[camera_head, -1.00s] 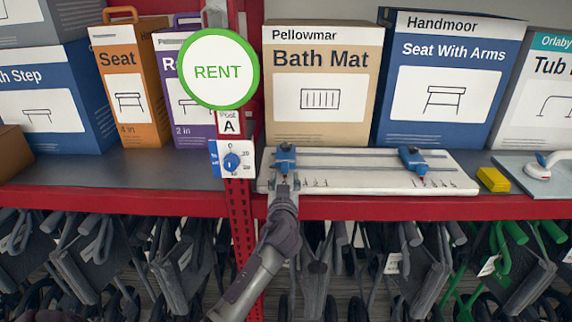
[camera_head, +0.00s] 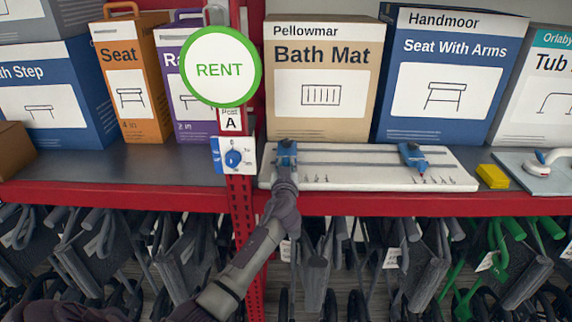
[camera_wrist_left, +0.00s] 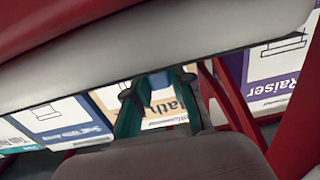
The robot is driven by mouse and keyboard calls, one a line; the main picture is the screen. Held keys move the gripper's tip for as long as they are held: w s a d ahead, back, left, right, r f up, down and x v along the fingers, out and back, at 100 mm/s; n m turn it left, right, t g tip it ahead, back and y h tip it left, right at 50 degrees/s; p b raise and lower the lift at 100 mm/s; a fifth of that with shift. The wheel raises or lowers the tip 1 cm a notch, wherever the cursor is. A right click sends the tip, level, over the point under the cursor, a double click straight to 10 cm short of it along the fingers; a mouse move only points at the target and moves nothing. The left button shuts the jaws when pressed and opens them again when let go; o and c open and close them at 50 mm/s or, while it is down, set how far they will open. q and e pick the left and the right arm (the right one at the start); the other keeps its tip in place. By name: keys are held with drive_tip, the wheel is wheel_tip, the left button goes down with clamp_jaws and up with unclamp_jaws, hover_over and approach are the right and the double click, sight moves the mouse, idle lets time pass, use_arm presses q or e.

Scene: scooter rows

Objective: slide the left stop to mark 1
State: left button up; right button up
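The left stop (camera_head: 286,151) is a blue block at the left end of a pale rail board (camera_head: 350,180) on the shelf. It partly shows as blue in the left wrist view (camera_wrist_left: 159,81). My left gripper (camera_head: 286,172) is at the front of this stop and partly covers it. In the wrist view its fingers (camera_wrist_left: 158,92) stand apart, one on each side of the blue; I cannot tell if they touch it. The right stop (camera_head: 412,157) is blue with a red tip, further right. Small tick marks line the board's front; their numbers are unreadable. My right gripper is out of view.
A blue-and-white dial (camera_head: 234,158) is on the red post (camera_head: 241,210) just left of the board. A yellow block (camera_head: 493,177) lies to its right. The Bath Mat box (camera_head: 322,112) and Seat With Arms box (camera_head: 445,125) stand behind. Folded scooters hang below the red shelf edge.

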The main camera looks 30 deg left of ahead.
sight(326, 174)
use_arm(q)
clamp_jaws()
drive_tip(key=shift+w+d+f+b, duration=0.1)
drive_tip(key=shift+d+b, duration=0.1)
drive_tip(key=shift+b, duration=0.1)
drive_tip(key=w+d+b, duration=0.2)
drive_tip(key=d+b, duration=0.1)
drive_tip(key=w+d+b, duration=0.1)
drive_tip(key=d+b, duration=0.2)
drive_tip(key=w+d+b, duration=0.2)
drive_tip(key=d+b, duration=0.1)
drive_tip(key=b, duration=0.1)
drive_tip(key=shift+w+d+f, duration=0.2)
drive_tip(key=shift+w, duration=0.15)
drive_tip(key=shift+w+d+r+b, duration=0.1)
drive_tip(key=shift+w+d+b, duration=0.05)
drive_tip(key=shift+d+b, duration=0.15)
drive_tip(key=shift+d+r, duration=0.1)
drive_tip(key=shift+r, duration=0.1)
